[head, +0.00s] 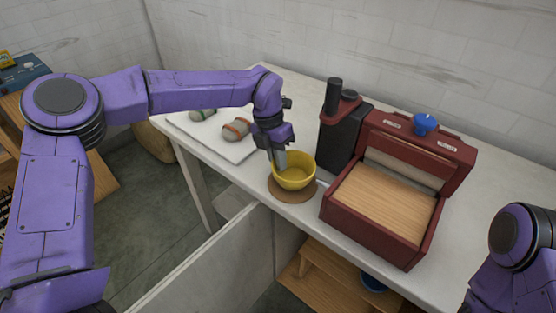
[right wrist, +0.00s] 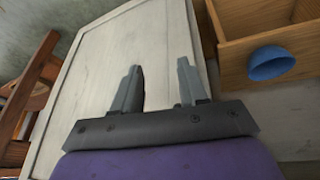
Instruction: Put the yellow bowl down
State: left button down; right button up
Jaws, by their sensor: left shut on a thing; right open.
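The yellow bowl (head: 296,172) is upright over a round brown mat (head: 291,193) on the white table, in the head view. I cannot tell whether its base touches the mat. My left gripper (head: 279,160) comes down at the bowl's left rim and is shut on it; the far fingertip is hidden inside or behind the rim. My right gripper (right wrist: 157,88) is open and empty in the right wrist view, with a pale panel behind its fingers. In the head view only part of my right arm shows at the lower right.
A black canister (head: 342,137) stands behind. Wool skeins (head: 236,129) lie on a white board (head: 222,143) at left. A wooden drawer (right wrist: 272,38) shows in the right wrist view.

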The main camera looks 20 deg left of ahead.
pick_arm(q)
jog(key=shift+f, duration=0.45)
jog(key=shift+f, duration=0.15)
jog(key=c, duration=1.2)
grip_release()
jog(key=v, duration=1.2)
jog(key=shift+r, duration=0.25)
